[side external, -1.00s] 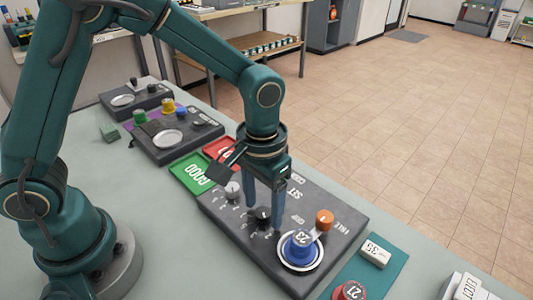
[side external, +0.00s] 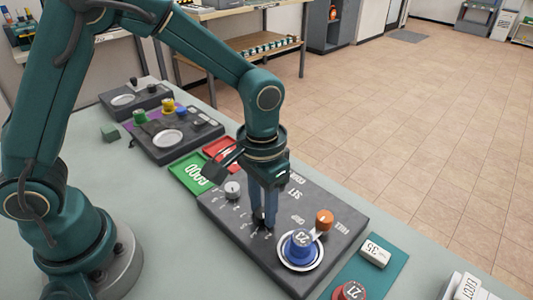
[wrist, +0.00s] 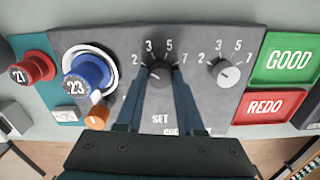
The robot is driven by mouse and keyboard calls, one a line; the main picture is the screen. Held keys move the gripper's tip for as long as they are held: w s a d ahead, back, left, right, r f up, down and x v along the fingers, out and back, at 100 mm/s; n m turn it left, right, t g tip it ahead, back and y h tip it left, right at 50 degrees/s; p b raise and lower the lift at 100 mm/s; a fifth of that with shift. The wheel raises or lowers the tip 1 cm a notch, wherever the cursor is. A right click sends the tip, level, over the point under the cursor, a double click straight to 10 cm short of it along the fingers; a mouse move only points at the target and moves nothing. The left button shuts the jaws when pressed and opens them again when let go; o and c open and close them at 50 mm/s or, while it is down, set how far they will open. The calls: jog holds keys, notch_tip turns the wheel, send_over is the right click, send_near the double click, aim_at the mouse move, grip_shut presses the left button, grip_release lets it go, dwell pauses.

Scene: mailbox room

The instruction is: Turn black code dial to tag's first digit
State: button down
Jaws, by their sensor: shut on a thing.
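The black code dial (wrist: 159,72) sits on the dark control panel (side external: 226,219), with the numbers 2, 3, 5 and 7 around its far side in the wrist view. My gripper (wrist: 158,84) is shut on this dial, one blue finger on each side. In the side external view my gripper (side external: 264,222) mostly hides the dial. The dial's exact setting is hard to read. A white tag (side external: 375,249) marked 35 lies on the teal mat (side external: 394,263). The blue piece (side external: 298,243) marked 23 stands on a round white-rimmed plate on the panel.
A grey dial (wrist: 224,72) with the same numbers is beside the black one. An orange knob (side external: 324,219) stands near the blue piece. A red piece (side external: 349,291) marked 21 is on the mat. Green GOOD (wrist: 287,60) and red REDO (wrist: 268,106) trays adjoin the panel.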

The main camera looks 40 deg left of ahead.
aim_at(263, 212)
jog(key=m, duration=0.6)
jog(key=shift+m, duration=0.3)
dwell(0.5)
jog(key=c, duration=0.5)
grip_release()
jog(key=shift+r, duration=0.1)
jog(key=shift+r, duration=2.5)
